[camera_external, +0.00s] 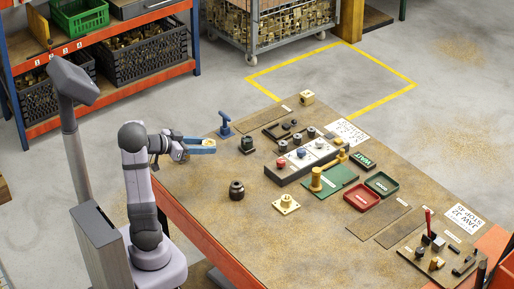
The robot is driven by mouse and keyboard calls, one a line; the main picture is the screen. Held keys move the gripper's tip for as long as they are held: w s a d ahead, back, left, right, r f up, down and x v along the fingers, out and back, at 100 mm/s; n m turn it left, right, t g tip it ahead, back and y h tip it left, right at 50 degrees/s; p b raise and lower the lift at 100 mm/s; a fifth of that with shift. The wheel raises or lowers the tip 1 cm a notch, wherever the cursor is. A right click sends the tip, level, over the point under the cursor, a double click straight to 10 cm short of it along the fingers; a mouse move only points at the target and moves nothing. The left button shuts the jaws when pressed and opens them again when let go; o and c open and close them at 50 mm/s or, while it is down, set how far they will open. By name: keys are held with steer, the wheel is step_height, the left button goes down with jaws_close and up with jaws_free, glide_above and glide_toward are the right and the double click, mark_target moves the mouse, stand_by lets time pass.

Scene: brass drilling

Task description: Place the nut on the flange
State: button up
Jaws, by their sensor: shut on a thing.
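My gripper (207,146), with blue fingers, is over the left part of the brown workbench (262,226). It is shut on a small brass-coloured piece, which looks like the nut (209,142); the fingers partly hide it. Nothing is seen on top of the flange.
A dark round part (237,190) stands between my gripper and the flange. A blue fixture (225,124) and a small dark block (247,145) are close by. Behind the flange are a grey station (290,172), a green plate (341,182) with a brass post (316,179), and a red tray (361,197).

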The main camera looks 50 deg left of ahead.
steer(key=w+d+r+m+h+p, duration=0.2)
steer(key=w+d+p, duration=0.2)
steer(key=d, duration=0.3)
step_height(320, 180, up, 2)
steer(key=m+g+h+p, duration=0.8)
steer(key=m+h, duration=0.1)
steer(key=m, duration=0.1)
glide_above(286, 202)
steer(key=a, duration=0.3)
steer(key=shift+w+f+p, duration=0.15)
steer(key=shift+f+p, duration=0.5)
steer(key=shift+f, duration=1.8)
steer(key=shift+w+f+p, duration=0.15)
steer(key=shift+f+p, duration=0.5)
steer(key=shift+f, duration=1.8)
steer(key=shift+f, duration=0.15)
steer(key=o, duration=1.4)
steer(key=shift+c, duration=0.2)
